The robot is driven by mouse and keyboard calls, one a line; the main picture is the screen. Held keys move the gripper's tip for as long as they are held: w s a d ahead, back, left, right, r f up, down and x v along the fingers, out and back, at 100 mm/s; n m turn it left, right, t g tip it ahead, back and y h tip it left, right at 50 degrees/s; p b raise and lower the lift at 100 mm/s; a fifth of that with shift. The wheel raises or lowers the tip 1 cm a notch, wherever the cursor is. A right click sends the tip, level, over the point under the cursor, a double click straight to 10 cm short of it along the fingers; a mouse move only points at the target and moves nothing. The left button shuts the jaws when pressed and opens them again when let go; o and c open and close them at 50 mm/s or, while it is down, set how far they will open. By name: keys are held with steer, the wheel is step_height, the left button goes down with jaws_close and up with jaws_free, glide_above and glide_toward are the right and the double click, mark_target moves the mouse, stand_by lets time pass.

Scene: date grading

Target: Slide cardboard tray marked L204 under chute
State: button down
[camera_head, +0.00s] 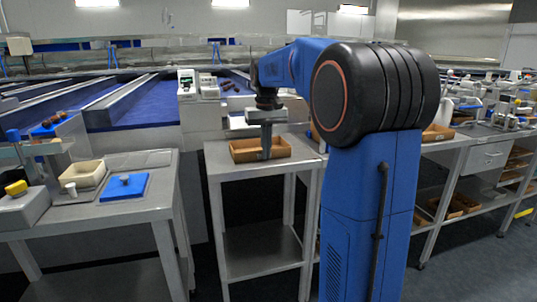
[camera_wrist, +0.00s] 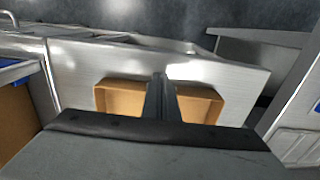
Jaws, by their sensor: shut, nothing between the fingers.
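A cardboard tray (camera_head: 243,156) sits on a small metal table in the head view. It also shows in the wrist view (camera_wrist: 118,99), partly hidden behind my gripper. No marking can be read on it. My gripper (camera_head: 266,156) points down at the tray, its shut fingers in front of or inside it; I cannot tell whether they touch it. In the wrist view the shut fingers (camera_wrist: 160,80) cross the middle of the tray. No chute can be made out for certain; my arm hides part of the area behind the tray.
A metal side table (camera_head: 150,215) at left bears a cream tub (camera_head: 88,175) and a blue mat (camera_head: 124,187). Blue conveyor lanes (camera_head: 135,108) run behind. Another cardboard tray (camera_head: 437,133) sits on the right bench. The small table's lower shelf (camera_head: 262,246) is clear.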

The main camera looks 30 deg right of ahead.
mark_target(257, 147)
steer(key=w+d, duration=0.1)
steer(key=w, duration=0.3)
steer(key=w+d, duration=0.1)
steer(key=w, duration=0.4)
steer(key=w+d, duration=0.1)
steer(key=w, duration=0.3)
steer(key=shift+w+d, duration=0.2)
steer(key=shift+d, duration=0.2)
steer(key=shift+s, duration=0.1)
